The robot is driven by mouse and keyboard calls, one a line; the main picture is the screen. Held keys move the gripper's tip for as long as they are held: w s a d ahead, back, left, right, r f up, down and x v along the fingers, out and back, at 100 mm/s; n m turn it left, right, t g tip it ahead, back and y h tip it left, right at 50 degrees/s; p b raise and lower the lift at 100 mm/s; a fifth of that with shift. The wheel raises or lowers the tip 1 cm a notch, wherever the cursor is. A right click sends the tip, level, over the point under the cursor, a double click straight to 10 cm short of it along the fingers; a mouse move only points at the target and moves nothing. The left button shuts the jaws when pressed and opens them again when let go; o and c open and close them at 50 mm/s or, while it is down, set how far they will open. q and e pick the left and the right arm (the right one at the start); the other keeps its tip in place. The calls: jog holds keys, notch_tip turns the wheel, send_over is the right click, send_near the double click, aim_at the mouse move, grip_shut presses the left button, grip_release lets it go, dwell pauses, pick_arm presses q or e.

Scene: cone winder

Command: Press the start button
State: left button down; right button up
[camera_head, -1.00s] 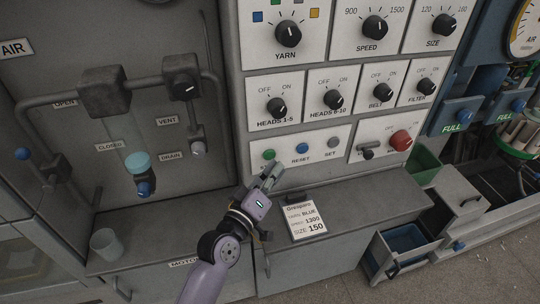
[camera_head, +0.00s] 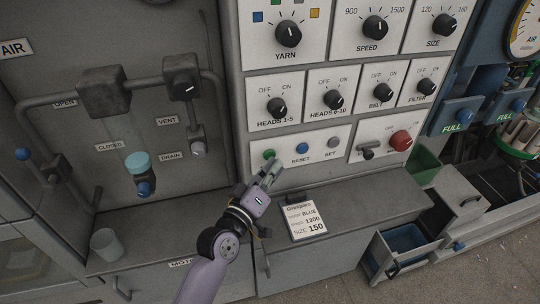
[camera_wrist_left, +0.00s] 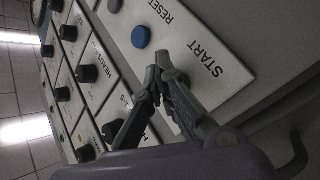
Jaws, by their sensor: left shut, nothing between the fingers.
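The green start button (camera_head: 269,155) is at the left end of a white button plate, beside the blue reset button (camera_head: 302,148). My left gripper (camera_head: 273,166) is shut and empty, its fingertips just below and in front of the green button in the head view. Whether they touch it I cannot tell. In the left wrist view the closed fingertips (camera_wrist_left: 158,78) are over the plate beside the START label (camera_wrist_left: 205,58), with the blue reset button (camera_wrist_left: 141,37) above. My right gripper is not in view.
A grey set button (camera_head: 333,143) and a red knob (camera_head: 401,140) are farther right. Rows of dials sit above. A grey ledge below holds a card (camera_head: 305,221) and a cup (camera_head: 105,244).

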pick_arm(q)
jog(key=shift+w+a, duration=0.15)
jog(key=shift+w, duration=0.25)
dwell(0.6)
jog(key=shift+s+r, duration=0.1)
jog(key=shift+s, duration=0.1)
jog(key=shift+s+d+p, duration=0.25)
jog(key=shift+s+p, duration=0.1)
jog(key=shift+s, duration=0.3)
jog(key=s, duration=0.1)
jog(key=s+d+p, duration=0.1)
jog(key=s, duration=0.1)
jog(key=s+p, duration=0.1)
jog(key=shift+s+d, duration=0.3)
jog(key=shift+s, duration=0.05)
dwell(0.7)
